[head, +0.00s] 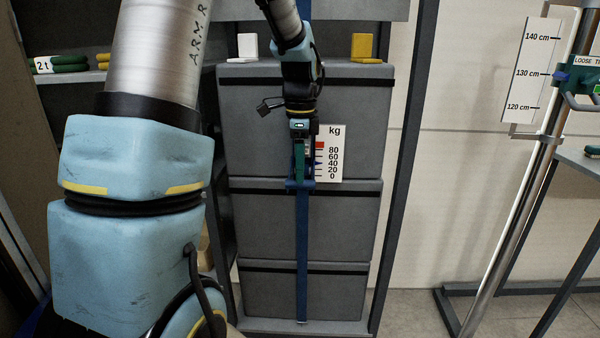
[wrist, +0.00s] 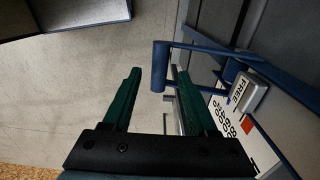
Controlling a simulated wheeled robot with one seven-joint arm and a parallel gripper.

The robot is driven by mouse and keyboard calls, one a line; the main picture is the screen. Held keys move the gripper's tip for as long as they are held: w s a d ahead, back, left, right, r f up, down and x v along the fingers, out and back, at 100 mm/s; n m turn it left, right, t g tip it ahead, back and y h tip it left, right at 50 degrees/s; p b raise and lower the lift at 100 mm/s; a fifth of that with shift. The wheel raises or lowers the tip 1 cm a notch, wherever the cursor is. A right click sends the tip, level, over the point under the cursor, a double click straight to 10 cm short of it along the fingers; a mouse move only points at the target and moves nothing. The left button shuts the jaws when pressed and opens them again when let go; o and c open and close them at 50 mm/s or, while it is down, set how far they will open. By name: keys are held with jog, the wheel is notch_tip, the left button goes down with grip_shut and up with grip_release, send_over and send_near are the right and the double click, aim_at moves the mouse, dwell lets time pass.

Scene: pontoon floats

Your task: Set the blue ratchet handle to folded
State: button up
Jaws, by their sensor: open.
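The blue ratchet handle (wrist: 159,66) shows in the wrist view as a U-shaped frame with a round grip bar. It stands out from the blue strap and ratchet body rather than lying flat. My gripper (wrist: 155,82) is open, and the grip bar appears between its green fingertips, nearer the right one. I cannot tell their exact depth or any contact. In the head view my gripper (head: 299,168) hangs in front of the ratchet (head: 300,186) and hides most of it. A small tag reading FREE (wrist: 242,92) sits beside the ratchet.
The blue strap (head: 302,245) runs down stacked grey floats (head: 345,220) in a dark rack. A white kg scale (head: 332,150) stands right beside the ratchet. White (head: 247,45) and yellow (head: 362,46) blocks are above. A post with a cm scale (head: 530,70) stands at right.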

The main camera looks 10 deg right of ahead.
jog(key=shift+f, duration=1.4)
grip_shut()
dwell(0.5)
